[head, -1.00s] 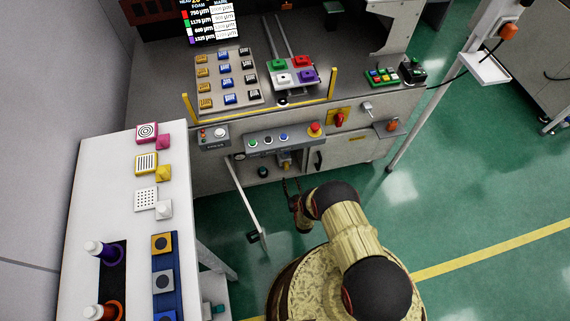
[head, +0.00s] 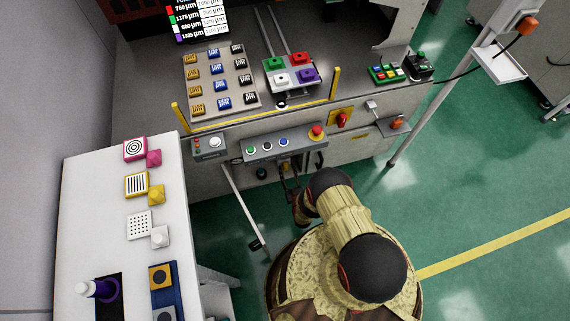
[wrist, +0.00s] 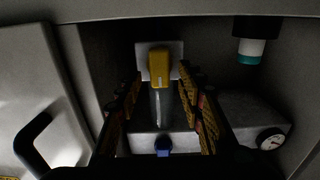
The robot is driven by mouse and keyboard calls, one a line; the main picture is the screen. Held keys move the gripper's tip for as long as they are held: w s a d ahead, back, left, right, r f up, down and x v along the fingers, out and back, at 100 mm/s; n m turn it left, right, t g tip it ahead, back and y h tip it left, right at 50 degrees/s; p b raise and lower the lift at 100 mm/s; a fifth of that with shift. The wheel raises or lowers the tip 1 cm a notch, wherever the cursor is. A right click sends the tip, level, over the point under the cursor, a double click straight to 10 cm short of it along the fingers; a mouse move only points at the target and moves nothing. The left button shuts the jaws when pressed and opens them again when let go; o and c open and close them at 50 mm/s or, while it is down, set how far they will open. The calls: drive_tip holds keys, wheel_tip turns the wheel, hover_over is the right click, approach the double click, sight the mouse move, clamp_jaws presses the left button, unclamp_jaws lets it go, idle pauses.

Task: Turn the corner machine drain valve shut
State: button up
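The drain valve shows in the wrist view as a yellow handle (wrist: 159,66) in front of a pale square plate, inside a dark recess of the machine. The handle looks upright, in line with the grey pipe (wrist: 160,105) below it. My gripper (wrist: 160,92) is open, with one finger on each side of the handle's line. The handle stands beyond or between the fingertips; I cannot tell if either touches it. In the head view, my gripper (head: 288,188) is under the front control panel, and the valve is hard to make out there.
A control panel (head: 280,143) with buttons overhangs the recess. In the wrist view, a dark cylinder with a teal end (wrist: 251,48) hangs at upper right, a gauge (wrist: 270,140) sits at lower right, and a door handle (wrist: 35,143) is at left. A white table (head: 95,210) stands to the left.

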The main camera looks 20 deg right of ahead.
drive_tip(key=shift+w, duration=0.15)
drive_tip(key=shift+c, duration=0.8)
drive_tip(key=c, duration=0.8)
clamp_jaws()
